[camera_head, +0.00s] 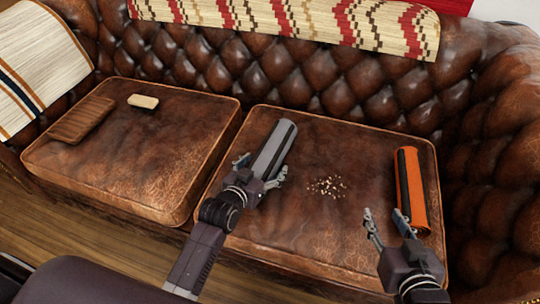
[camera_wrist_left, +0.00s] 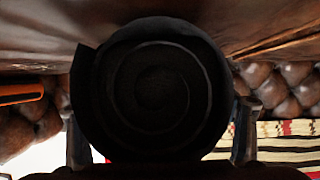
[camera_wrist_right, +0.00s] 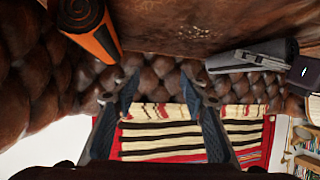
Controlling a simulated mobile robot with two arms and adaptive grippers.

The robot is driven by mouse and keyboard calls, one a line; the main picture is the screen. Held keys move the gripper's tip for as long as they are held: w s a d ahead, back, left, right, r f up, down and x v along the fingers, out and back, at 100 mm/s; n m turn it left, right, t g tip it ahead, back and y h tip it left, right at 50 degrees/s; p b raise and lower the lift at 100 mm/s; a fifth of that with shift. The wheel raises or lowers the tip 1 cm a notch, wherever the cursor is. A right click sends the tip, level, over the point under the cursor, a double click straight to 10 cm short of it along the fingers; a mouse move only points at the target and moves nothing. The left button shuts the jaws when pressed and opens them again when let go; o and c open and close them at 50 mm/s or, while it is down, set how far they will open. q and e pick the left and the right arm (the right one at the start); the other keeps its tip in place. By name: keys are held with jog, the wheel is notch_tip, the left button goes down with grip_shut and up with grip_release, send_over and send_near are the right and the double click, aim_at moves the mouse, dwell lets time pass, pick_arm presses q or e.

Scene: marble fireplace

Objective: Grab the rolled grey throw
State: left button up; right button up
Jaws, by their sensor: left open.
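The rolled grey throw (camera_head: 275,148) lies on the right seat cushion near its left edge, slanting toward the backrest. My left gripper (camera_head: 264,178) is open, with its fingers on either side of the near end of the roll. In the left wrist view the spiral end of the grey throw (camera_wrist_left: 155,90) fills the middle, between the two fingers. I cannot tell whether the fingers touch it. The throw also shows in the right wrist view (camera_wrist_right: 255,54). My right gripper (camera_head: 387,218) is open and empty above the front right of the cushion.
An orange and black roll (camera_head: 417,190) lies on the right, close to my right gripper. Crumbs (camera_head: 328,187) lie mid-cushion. The left cushion holds a brown slatted object (camera_head: 82,119) and a small cream block (camera_head: 143,101).

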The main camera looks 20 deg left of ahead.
pick_arm(q)
jog(key=c, duration=1.4)
jog(key=shift+r, duration=0.15)
